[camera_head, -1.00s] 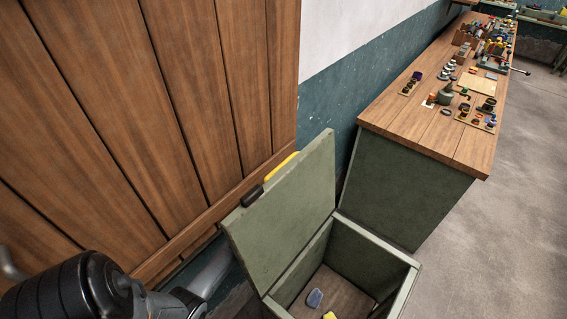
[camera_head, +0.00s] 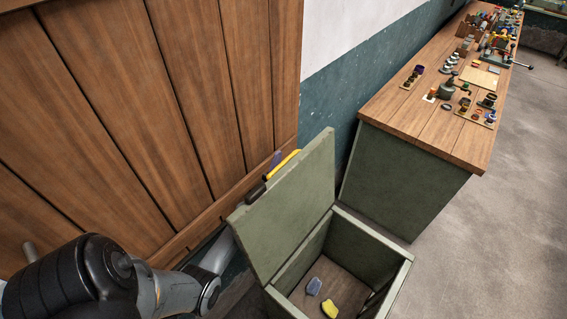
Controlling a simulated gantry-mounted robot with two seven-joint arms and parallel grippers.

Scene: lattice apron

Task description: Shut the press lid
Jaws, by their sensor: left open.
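The press lid (camera_head: 285,205) is a flat grey-green panel, raised and tilted on the left side of an open grey-green box (camera_head: 383,238). The box's inside is visible. My left gripper (camera_head: 268,178) is behind the lid's upper left edge. Only small dark, yellow and purple parts show there, and the lid hides the rest. It is open; I cannot tell whether it touches the lid. My left arm comes in from the lower left and passes behind the lid. My right gripper is not in view.
Inside the box lie a blue piece (camera_head: 314,286) and a yellow piece (camera_head: 330,308). A wooden-topped bench (camera_head: 430,125) with many small parts stands behind the box. A plank wooden panel (camera_head: 150,110) rises at left. Bare floor (camera_head: 500,230) lies to the right.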

